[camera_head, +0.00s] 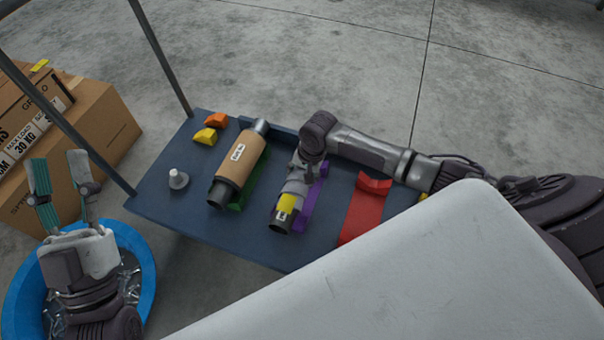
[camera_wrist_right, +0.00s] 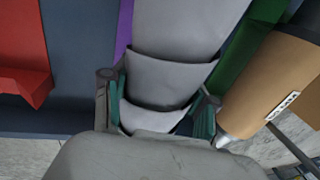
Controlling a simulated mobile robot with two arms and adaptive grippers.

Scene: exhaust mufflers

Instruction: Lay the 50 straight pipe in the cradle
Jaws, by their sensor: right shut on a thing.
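The straight pipe (camera_head: 285,209) is a grey tube with a yellow band and a small label near its near end. My right gripper (camera_head: 299,174) is shut on its far part. In the right wrist view the two teal-padded fingers (camera_wrist_right: 162,112) stand on either side of the grey pipe (camera_wrist_right: 185,65). A purple cradle (camera_head: 317,193) shows along the pipe's right side, mostly hidden by pipe and gripper; I cannot tell whether the pipe rests in it or hangs just above. My left gripper (camera_head: 60,163) is open and empty, above a blue bin, left of the table.
A brown muffler (camera_head: 239,165) lies on a green cradle (camera_head: 250,187) left of the pipe. A red cradle (camera_head: 361,211) stands empty on the right of the blue-grey table (camera_head: 172,215). Orange and yellow blocks and a small white-topped piece (camera_head: 177,179) sit at left. Cardboard boxes (camera_head: 80,130) stand beyond.

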